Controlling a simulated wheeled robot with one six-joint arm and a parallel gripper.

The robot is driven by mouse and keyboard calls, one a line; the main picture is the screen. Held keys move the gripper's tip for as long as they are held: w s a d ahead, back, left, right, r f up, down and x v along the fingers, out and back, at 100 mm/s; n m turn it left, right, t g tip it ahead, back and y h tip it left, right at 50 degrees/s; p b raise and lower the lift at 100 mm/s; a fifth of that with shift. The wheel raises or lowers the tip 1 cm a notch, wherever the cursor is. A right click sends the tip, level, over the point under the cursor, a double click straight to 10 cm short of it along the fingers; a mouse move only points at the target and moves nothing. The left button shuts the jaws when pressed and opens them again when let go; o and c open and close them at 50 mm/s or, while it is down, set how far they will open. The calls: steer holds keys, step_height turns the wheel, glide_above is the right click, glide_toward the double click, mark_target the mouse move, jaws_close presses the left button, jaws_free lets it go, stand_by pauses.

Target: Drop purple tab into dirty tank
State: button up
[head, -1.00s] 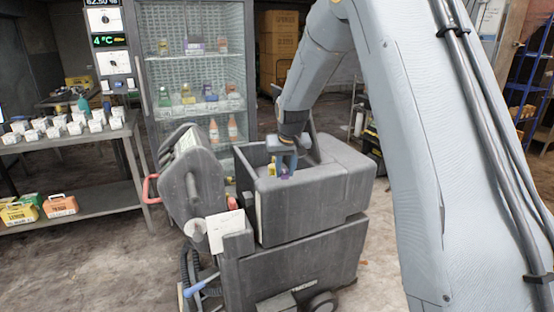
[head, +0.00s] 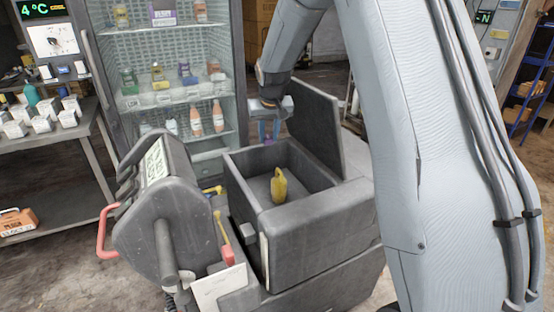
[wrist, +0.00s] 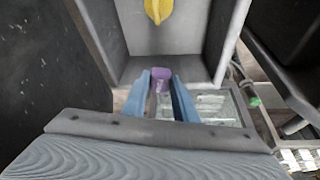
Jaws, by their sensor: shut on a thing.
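My gripper (head: 268,138) has blue fingers and is shut on the purple tab (wrist: 160,79), which shows between the fingertips in the wrist view. The dirty tank (head: 323,208) is a dark grey open box on a wheeled machine, its lid (head: 315,125) standing up. In the head view my gripper is above the tank's far end, beside the lid. In the wrist view the fingers are near a tank wall (wrist: 174,68). A yellow object (head: 279,188) is inside the tank and also shows in the wrist view (wrist: 158,9).
A glass-front cooler (head: 168,75) with bottles and boxes stands behind. A table (head: 60,142) with small white boxes is at the left. The machine's grey front part (head: 165,215) with a red handle (head: 104,232) stands left of the tank.

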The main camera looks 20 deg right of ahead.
mark_target(269, 144)
steer(key=shift+w+f, duration=0.15)
steer(key=shift+w, duration=0.2)
steer(key=shift+f+b, duration=1.9)
steer(key=shift+f, duration=0.95)
steer(key=o, duration=1.1)
steer(key=shift+s, duration=0.1)
steer(key=shift+b+v, duration=0.8)
steer(key=shift+v, duration=3.15)
